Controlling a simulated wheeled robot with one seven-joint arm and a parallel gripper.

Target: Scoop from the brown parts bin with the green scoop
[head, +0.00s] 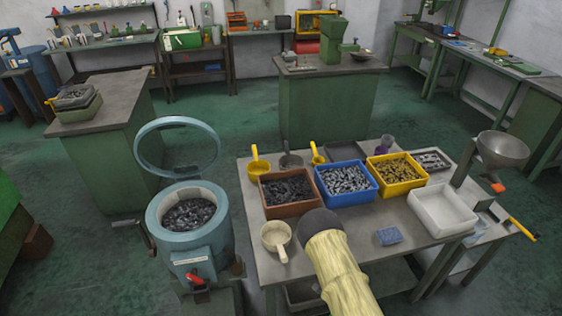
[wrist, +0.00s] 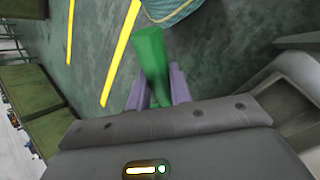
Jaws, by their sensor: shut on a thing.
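The brown parts bin (head: 293,210) stands on the grey-topped table, filled with dark parts. My gripper (wrist: 158,85) is shut on the green scoop (wrist: 151,50) in the wrist view. Only a plain green length of the scoop shows there, so I cannot tell whether it carries anything. In the head view my pale yellow arm reaches up from the bottom to a dark rounded end just in front of the brown and blue bins. My gripper and the green scoop are hidden in that view.
A blue bin (head: 347,199) and a yellow bin (head: 402,188) stand right of the brown one. A cream scoop (head: 276,237), blue block (head: 389,236) and white tray (head: 440,228) lie in front. Yellow scoops (head: 258,165) stand behind. An open-lidded drum (head: 197,249) is at left.

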